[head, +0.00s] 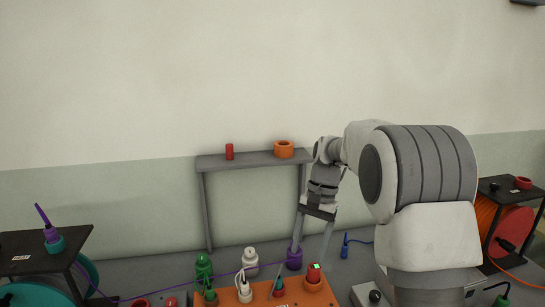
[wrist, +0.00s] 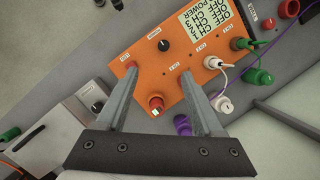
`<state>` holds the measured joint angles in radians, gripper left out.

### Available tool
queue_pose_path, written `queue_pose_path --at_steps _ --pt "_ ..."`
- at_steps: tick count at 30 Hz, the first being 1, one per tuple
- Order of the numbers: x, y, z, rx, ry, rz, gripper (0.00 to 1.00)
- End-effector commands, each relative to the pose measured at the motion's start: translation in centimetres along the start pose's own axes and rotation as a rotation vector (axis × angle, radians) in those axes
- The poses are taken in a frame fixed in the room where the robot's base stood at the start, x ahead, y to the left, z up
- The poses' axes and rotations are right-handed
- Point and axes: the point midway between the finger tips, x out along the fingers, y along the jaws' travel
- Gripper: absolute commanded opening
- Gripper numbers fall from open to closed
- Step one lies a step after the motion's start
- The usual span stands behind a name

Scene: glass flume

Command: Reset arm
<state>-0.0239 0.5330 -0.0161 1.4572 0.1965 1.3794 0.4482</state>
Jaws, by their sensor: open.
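My gripper (head: 313,246) hangs from my arm, pointing down, at the right end of the grey rack. Its two fingers are spread apart. The wrist view shows the open gripper (wrist: 158,72) with nothing between its fingertips, above the orange control box (wrist: 205,85). A red knob (wrist: 156,104) on the box shows between the fingers, below the tips. In the head view the left finger overlaps a purple connector (head: 294,262); I cannot tell whether they touch. The purple connector also shows beside the right finger in the wrist view (wrist: 182,126).
The grey rack (head: 238,160) carries a red cylinder (head: 229,152) and an orange ring (head: 284,150). Green (head: 204,268) and white (head: 249,258) connectors stand behind the box. A teal reel (head: 38,292) is left, a red reel (head: 512,232) right. The wall above the rack is clear.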

Motion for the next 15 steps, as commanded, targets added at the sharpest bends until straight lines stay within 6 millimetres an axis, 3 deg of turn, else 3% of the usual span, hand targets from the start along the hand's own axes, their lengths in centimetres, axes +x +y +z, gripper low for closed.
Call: queue_pose_path --at_steps 6,15 --pt "-4.0 2.5 4.3 -0.088 0.126 -0.026 0.69" --pt "-7.0 6.3 10.2 -0.211 0.296 -0.043 0.69"
